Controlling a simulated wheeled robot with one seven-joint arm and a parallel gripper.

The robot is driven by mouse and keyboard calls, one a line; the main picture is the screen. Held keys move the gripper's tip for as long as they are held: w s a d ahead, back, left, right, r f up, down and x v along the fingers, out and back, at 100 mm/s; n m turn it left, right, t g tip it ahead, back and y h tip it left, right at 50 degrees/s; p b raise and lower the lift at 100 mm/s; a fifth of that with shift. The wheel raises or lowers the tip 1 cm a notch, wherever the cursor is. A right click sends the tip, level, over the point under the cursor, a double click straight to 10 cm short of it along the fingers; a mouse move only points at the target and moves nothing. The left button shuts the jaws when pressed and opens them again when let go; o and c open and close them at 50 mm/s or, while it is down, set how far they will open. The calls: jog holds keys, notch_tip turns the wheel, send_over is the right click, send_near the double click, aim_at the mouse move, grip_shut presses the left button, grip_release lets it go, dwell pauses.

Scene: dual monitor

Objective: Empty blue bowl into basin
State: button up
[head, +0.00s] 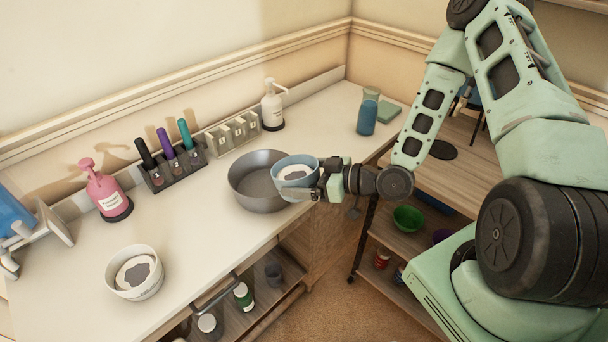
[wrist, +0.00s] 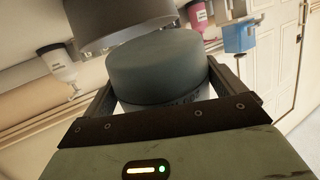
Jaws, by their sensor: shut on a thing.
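A blue bowl (head: 291,164) with white and grey contents is in my gripper (head: 318,180), held roughly level at the right rim of the basin. The basin (head: 247,188) is a wide grey metal bowl standing on the counter, and the part of it I can see inside looks bare. The blue bowl overlaps the basin's right side in the head view. In the wrist view the bowl's outside (wrist: 155,68) sits between my gripper's fingers (wrist: 160,95), with the grey basin (wrist: 125,20) just beyond it. My gripper is shut on the bowl.
A white bowl (head: 134,272) with similar contents stands at the counter's front left. A pink pump bottle (head: 107,190), a rack of bottles (head: 172,165), small jars (head: 232,133) and a white pump bottle (head: 271,105) line the back. A blue-filled glass (head: 367,112) stands to the right.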

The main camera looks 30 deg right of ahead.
jog(key=shift+w+a+r+m+g+h+p, duration=0.2)
jog(key=shift+w+r+g+h+p, duration=0.25)
jog(key=shift+p, duration=0.8)
jog(key=shift+w+a+r+m+g+h+p, duration=0.2)
jog(key=shift+w+g+p, duration=0.35)
jog(key=shift+p, duration=0.7)
jog(key=shift+w+a+g+h+p, duration=0.2)
jog(key=shift+w+g+h+p, duration=0.35)
jog(key=shift+p, duration=0.7)
jog(key=shift+w+a+r+m+g+h+p, duration=0.1)
jog(key=shift+r+m+g+h+p, duration=0.3)
jog(key=shift+p, duration=0.9)
jog(key=shift+w+r+g+h+p, duration=0.1)
jog(key=shift+r+g+p, duration=0.4)
jog(key=shift+g+p, duration=0.6)
jog(key=shift+w+r+g+p, duration=0.25)
jog(key=shift+g+p, duration=0.1)
jog(key=shift+p, duration=1)
jog(key=shift+a+r+p, duration=0.1)
jog(key=shift+r+p, duration=0.15)
jog(key=shift+p, duration=0.3)
jog(key=shift+w+m+g+h+p, duration=0.15)
jog(key=shift+m+g+h+p, duration=0.15)
jog(key=shift+g+h+p, duration=0.15)
jog(key=shift+w+a+r+g+p, duration=0.15)
jog(key=shift+r+g+p, duration=0.1)
jog(key=shift+p, duration=0.25)
jog(key=shift+w+r+p, duration=0.1)
jog(key=shift+p, duration=0.35)
